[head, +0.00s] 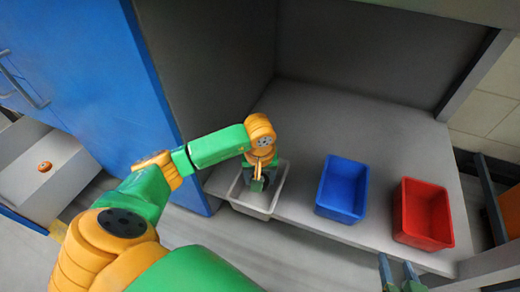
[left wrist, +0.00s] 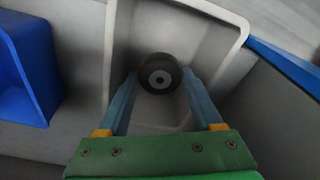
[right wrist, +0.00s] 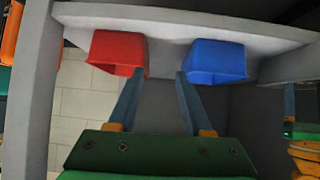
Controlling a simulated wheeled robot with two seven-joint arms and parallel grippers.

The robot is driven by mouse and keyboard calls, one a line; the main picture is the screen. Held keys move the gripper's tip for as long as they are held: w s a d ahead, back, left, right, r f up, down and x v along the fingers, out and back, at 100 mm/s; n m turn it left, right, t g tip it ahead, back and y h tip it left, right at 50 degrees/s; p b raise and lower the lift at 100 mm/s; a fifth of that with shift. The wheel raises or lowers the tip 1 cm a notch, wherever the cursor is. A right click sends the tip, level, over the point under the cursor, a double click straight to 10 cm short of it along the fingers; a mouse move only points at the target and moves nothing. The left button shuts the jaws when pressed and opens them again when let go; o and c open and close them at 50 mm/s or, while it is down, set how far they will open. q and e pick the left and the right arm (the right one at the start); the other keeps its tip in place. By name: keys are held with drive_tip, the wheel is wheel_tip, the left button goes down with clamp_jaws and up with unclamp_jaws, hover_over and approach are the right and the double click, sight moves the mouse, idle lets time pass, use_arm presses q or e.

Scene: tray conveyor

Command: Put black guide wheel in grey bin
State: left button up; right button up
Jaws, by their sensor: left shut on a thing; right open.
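The black guide wheel (left wrist: 160,73) is a dark round wheel with a grey hub, between the fingertips of my left gripper (left wrist: 158,78). My left gripper is shut on it. In the left wrist view the wheel shows against the inside of the pale grey bin (left wrist: 205,30). In the head view my left arm reaches down over the grey bin (head: 262,213), and the gripper hides much of its inside. I cannot tell whether the wheel touches the bin floor. My right gripper (head: 398,264) is open and empty at the lower right, before the shelf.
A blue bin (head: 342,210) stands right of the grey bin, and a red bin (head: 424,238) farther right, all on a grey shelf (head: 360,140). A blue cabinet wall (head: 100,75) rises at the left. An orange round part (head: 45,166) lies on a pale surface at far left.

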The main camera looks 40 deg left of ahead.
use_arm(q)
wheel_tip(320, 180, down, 4)
drive_tip(key=shift+r+b, duration=0.25)
drive_tip(key=shift+b, duration=0.5)
use_arm(e)
drive_tip(key=w+a+r+t+y, duration=0.1)
drive_tip(key=w+r+t, duration=0.3)
drive_tip(key=r, duration=0.5)
drive_tip(key=shift+a+r+t+y, duration=0.4)
drive_tip(key=shift+a+t, duration=0.15)
drive_tip(key=shift+t, duration=0.55)
drive_tip(key=shift+w+r+n, duration=0.1)
drive_tip(key=shift+n, duration=0.2)
use_arm(q)
drive_tip(key=shift+f, duration=0.1)
use_arm(e)
drive_tip(key=shift+a+r+t, duration=0.1)
drive_tip(key=shift+r+t, duration=0.2)
drive_tip(key=shift+r, duration=0.05)
drive_tip(key=shift+r, duration=0.3)
use_arm(q)
drive_tip(key=shift+f, duration=0.1)
drive_tip(key=o, duration=1.1)
use_arm(e)
drive_tip(key=shift+r+t, duration=0.3)
drive_tip(key=shift+w, duration=0.1)
